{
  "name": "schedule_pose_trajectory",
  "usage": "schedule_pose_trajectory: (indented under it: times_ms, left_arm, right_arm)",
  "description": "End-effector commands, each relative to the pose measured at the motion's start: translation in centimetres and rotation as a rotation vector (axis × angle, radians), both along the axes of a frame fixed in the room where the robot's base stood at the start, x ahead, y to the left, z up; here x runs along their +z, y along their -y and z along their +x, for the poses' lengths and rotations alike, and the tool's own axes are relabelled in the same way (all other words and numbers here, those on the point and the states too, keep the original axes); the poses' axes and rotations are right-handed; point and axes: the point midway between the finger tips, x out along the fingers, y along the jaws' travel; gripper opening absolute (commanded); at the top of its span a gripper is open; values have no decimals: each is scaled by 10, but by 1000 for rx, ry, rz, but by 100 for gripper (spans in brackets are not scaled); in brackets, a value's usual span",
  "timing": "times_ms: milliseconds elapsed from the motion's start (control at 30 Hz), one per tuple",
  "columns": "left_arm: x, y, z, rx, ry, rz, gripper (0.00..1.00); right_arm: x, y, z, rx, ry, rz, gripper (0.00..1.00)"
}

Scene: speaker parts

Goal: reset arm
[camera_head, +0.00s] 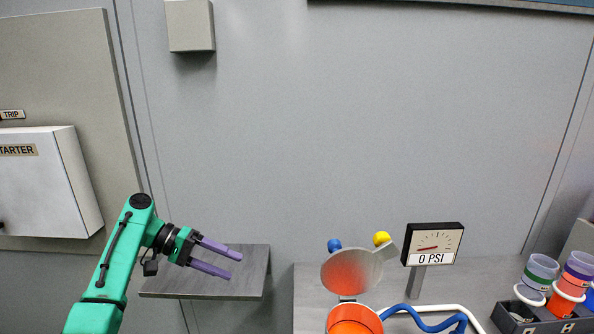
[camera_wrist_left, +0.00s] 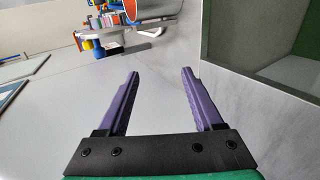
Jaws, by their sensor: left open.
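My left gripper (camera_head: 238,263) is on the green arm that comes in from the lower left in the head view. Its two purple fingers are spread apart with nothing between them, in front of a small grey shelf (camera_head: 190,283). In the left wrist view, the open fingers (camera_wrist_left: 160,75) point up the picture and the gap between them is empty. My right gripper is not in either view.
A gauge reading 0 PSI (camera_head: 433,244) stands on a grey bench, right of an orange vessel (camera_head: 354,319) with a raised round lid (camera_head: 350,272). A white starter box (camera_head: 45,185) is left.

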Motion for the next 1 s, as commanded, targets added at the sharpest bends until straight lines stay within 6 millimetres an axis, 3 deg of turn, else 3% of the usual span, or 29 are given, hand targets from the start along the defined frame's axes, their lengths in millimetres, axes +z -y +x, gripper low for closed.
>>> schedule_pose_trajectory:
  times_ms: [167,367,500,600,767,1000]
  left_arm:
    - [-63,0,-13,-2,1,141,68]
    - [-150,-3,-47,-21,32,358,68]
    - [-216,-7,-98,-43,95,556,68]
    - [-243,-13,-141,-50,157,685,68]
    - [-252,-24,-191,-41,231,824,68]
    - [-239,-41,-239,-17,299,952,68]
  right_arm:
    - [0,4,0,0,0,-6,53]
    - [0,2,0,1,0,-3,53]
    - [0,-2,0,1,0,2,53]
    - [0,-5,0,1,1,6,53]
    - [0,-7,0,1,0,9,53]
    - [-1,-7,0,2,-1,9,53]
